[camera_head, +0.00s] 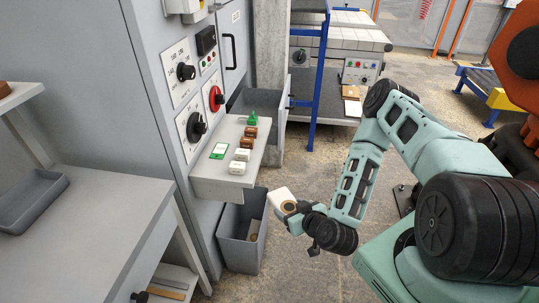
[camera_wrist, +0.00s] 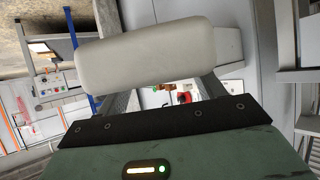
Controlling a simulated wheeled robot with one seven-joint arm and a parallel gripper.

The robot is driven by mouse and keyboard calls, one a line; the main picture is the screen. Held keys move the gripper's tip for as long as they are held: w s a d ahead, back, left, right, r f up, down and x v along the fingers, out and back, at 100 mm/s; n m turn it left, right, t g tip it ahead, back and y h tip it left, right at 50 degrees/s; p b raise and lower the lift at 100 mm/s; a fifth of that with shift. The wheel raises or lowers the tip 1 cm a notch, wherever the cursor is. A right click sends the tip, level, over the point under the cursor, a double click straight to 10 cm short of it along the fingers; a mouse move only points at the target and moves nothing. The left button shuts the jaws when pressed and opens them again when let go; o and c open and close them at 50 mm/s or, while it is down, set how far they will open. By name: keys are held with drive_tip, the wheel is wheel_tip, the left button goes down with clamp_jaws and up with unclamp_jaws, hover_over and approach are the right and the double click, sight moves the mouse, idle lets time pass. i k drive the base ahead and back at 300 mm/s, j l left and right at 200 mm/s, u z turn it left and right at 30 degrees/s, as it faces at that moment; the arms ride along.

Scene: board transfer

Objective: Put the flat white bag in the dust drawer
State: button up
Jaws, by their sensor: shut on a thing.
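My gripper (camera_head: 290,208) is shut on the flat white bag (camera_head: 279,196), holding it in the air to the right of the grey cabinet. In the wrist view the bag (camera_wrist: 145,55) is a pale, round-edged block across both fingers, hiding their tips. A grey open drawer (camera_head: 238,104) juts from the cabinet behind the small shelf; its inside is mostly hidden. A grey open bin (camera_head: 232,250) stands low beneath the shelf, left of my gripper, with something tan inside. No label shows which is the dust drawer.
The small shelf (camera_head: 205,170) holds a green piece, several brown and white blocks and a green-white card. Dark knobs and a red dial (camera_head: 215,98) stick out from the cabinet. A grey workbench (camera_head: 75,235) stands at left. Floor (camera_head: 325,155) shows beyond my gripper.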

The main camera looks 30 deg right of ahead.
sight(265, 108)
drive_tip(key=i+l+u, duration=0.15)
drive_tip(key=l, duration=0.15)
drive_tip(key=i+l+u, duration=0.15)
drive_tip(key=l, duration=0.2)
drive_tip(key=k+l+u, duration=0.2)
drive_tip(key=l, duration=0.15)
drive_tip(key=l+u, duration=0.15)
drive_tip(key=l, duration=0.2)
drive_tip(key=k, duration=0.05)
